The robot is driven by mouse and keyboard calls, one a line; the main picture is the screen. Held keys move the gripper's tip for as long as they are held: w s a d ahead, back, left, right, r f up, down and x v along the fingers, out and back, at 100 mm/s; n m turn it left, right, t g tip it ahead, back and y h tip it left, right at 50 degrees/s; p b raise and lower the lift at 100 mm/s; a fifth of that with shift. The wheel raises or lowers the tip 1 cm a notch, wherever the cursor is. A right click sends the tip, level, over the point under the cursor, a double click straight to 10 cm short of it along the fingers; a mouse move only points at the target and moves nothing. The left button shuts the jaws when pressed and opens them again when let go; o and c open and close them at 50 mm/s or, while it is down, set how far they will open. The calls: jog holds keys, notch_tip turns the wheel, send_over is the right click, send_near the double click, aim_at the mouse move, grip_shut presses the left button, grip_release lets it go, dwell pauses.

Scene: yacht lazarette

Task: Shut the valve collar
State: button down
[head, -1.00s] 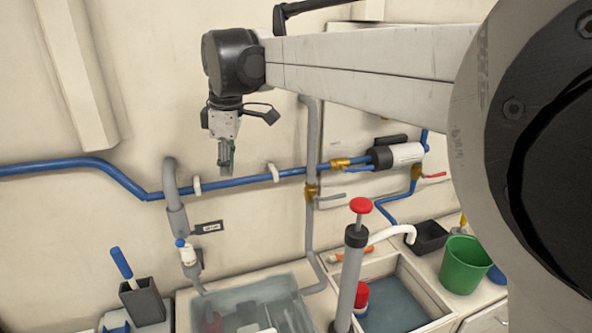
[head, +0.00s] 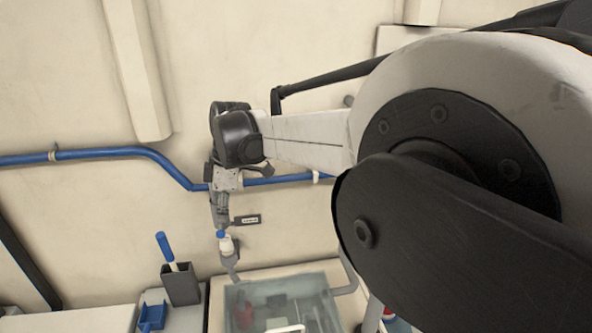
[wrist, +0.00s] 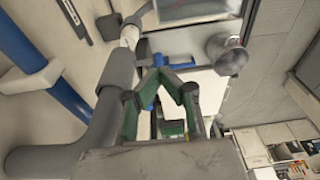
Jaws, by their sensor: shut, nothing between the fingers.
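The valve is on a grey vertical pipe on the wall. In the head view I see its white body (head: 227,246) with a blue cap (head: 220,233), beside a small dark label (head: 246,220). In the wrist view a thick grey sleeve (wrist: 118,72) sits on the pipe, with a white fitting (wrist: 129,36) beyond it. I cannot tell which part is the collar or how it is set. My gripper (head: 220,222) is shut and empty and overlaps the pipe above the blue cap in the head view. In the wrist view its fingertips (wrist: 162,68) lie just right of the sleeve; contact is unclear.
A blue pipe (head: 110,153) runs along the wall behind my gripper. Below stand a clear basin (head: 270,292), a dark holder (head: 180,284) with a blue-handled tool (head: 164,246) and a blue tray (head: 152,316). My arm hides the right side.

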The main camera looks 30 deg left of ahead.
aim_at(221, 231)
jog(key=shift+s+a+f, duration=0.1)
jog(key=shift+a+f, duration=0.05)
jog(key=shift+f, duration=0.7)
jog(key=shift+s+a+f, duration=0.1)
jog(key=shift+f, duration=0.75)
notch_tip(221, 231, down, 8)
jog(key=b, duration=0.5)
jog(key=shift+f, duration=0.15)
notch_tip(221, 231, up, 14)
jog(key=w+d, duration=0.1)
jog(key=d, duration=0.1)
jog(key=shift+w+d+p, duration=0.15)
jog(key=shift+w+p, duration=0.15)
jog(key=shift+w, duration=0.1)
